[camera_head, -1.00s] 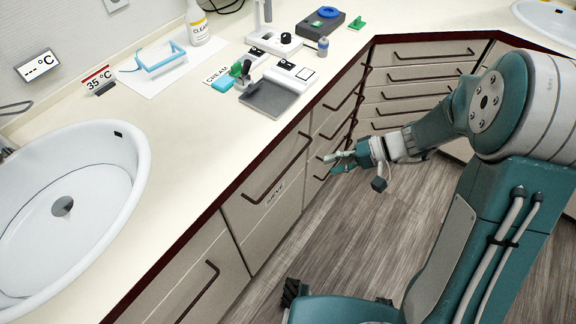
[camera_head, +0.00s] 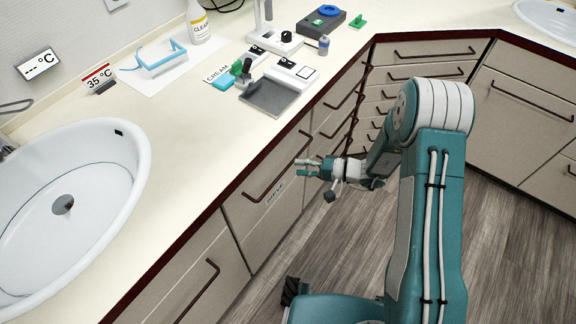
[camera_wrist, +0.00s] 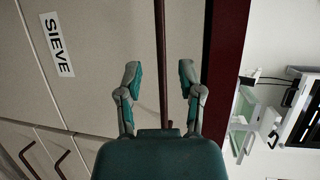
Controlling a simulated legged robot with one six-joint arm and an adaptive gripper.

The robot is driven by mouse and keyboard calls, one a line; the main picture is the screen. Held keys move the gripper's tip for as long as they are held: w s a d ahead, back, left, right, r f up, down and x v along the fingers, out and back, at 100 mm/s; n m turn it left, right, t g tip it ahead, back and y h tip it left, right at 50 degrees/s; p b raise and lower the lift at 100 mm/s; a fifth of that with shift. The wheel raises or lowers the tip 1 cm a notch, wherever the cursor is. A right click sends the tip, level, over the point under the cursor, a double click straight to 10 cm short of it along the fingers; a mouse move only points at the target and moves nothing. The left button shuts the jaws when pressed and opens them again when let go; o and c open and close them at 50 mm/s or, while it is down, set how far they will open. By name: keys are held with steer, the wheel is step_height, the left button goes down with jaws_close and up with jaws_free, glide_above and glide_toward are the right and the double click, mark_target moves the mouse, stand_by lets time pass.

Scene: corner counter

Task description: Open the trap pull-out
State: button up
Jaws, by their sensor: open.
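A beige front panel (camera_head: 284,214) under the counter carries a label (camera_head: 275,191), which reads SIEVE in the wrist view (camera_wrist: 57,45). No label reading "trap" is legible. The panel has a long dark bar handle (camera_head: 262,196) and looks closed. My gripper (camera_head: 302,168) is just in front of this panel, near the handle's far end. In the wrist view my gripper (camera_wrist: 159,76) is open and empty, with one finger on each side of the dark bar (camera_wrist: 161,45). I cannot tell whether the fingertips reach around the bar or touch it.
The dark red counter edge (camera_head: 228,190) overhangs the fronts. Another panel with a handle (camera_head: 200,290) lies nearer, below the sink (camera_head: 110,180). Drawers with handles (camera_head: 416,75) line the far corner. Wooden floor (camera_head: 500,240) is open at right.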

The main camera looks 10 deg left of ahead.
mark_target(288, 166)
steer(key=a, duration=0.4)
steer(key=shift+a+f, duration=0.1)
steer(key=shift+f, duration=0.3)
jaws_close()
steer(key=shift+s, duration=0.1)
steer(key=s+d, duration=0.5)
steer(key=d, duration=0.8)
steer(key=s+d, duration=0.6)
steer(key=d, duration=0.8)
steer(key=shift+s, duration=0.1)
jaws_free()
